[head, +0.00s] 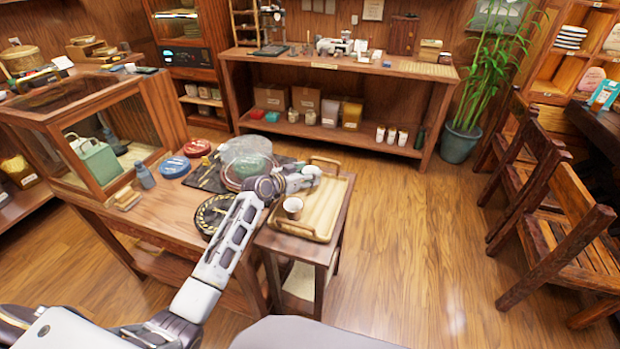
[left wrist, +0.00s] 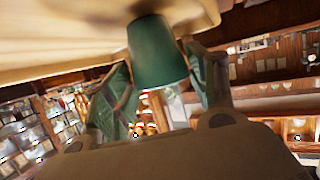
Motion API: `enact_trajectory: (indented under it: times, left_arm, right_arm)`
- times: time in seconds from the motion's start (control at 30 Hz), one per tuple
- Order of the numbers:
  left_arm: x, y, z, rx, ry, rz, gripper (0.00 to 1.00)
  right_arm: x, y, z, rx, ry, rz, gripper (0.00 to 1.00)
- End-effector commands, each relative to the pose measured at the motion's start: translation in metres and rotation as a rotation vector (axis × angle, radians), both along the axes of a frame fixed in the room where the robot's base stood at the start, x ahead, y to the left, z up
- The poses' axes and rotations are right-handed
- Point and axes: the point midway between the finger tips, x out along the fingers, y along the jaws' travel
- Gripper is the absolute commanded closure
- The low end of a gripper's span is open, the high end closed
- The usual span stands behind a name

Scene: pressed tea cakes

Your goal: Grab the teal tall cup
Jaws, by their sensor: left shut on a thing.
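The teal tall cup (left wrist: 157,52) is between the two fingers of my left gripper (left wrist: 163,82) in the left wrist view, and the fingers are shut on it. Its narrower end is close to a pale wooden surface at the top of that picture; I cannot tell whether they touch. In the head view my left gripper (head: 308,174) is over the far part of the wooden tray (head: 318,233), and the cup is hidden or too small to make out. My right gripper is not in view.
A small brown-and-white cup (head: 292,207) stands on the tray, near my left arm. A clear dome (head: 246,155) stands left of my gripper on the wooden table, beside red and blue round tins (head: 174,167). Chairs (head: 560,200) stand at right; the middle floor is clear.

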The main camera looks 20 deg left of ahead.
Motion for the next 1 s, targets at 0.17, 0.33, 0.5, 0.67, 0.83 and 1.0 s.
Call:
enact_trajectory:
  times: [0.17,0.33,0.5,0.67,0.83,1.0]
  left_arm:
    - [0.000,0.000,0.002,0.000,-0.001,0.000,0.67]
    - [0.000,0.000,0.011,0.001,-0.003,-0.001,0.67]
    - [0.000,0.000,0.029,0.002,-0.003,0.000,0.67]
    - [0.001,0.000,0.056,0.002,-0.005,-0.001,0.67]
    - [0.001,0.000,0.089,0.003,-0.005,-0.001,0.67]
    - [0.001,0.000,0.124,0.003,-0.006,-0.001,0.67]
  right_arm:
    - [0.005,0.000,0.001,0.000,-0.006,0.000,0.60]
    - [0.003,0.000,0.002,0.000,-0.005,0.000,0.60]
    - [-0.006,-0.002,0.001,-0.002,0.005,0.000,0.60]
    - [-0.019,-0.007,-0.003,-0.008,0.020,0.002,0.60]
    - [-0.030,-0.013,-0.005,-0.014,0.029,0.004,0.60]
    - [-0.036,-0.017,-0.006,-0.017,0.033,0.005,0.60]
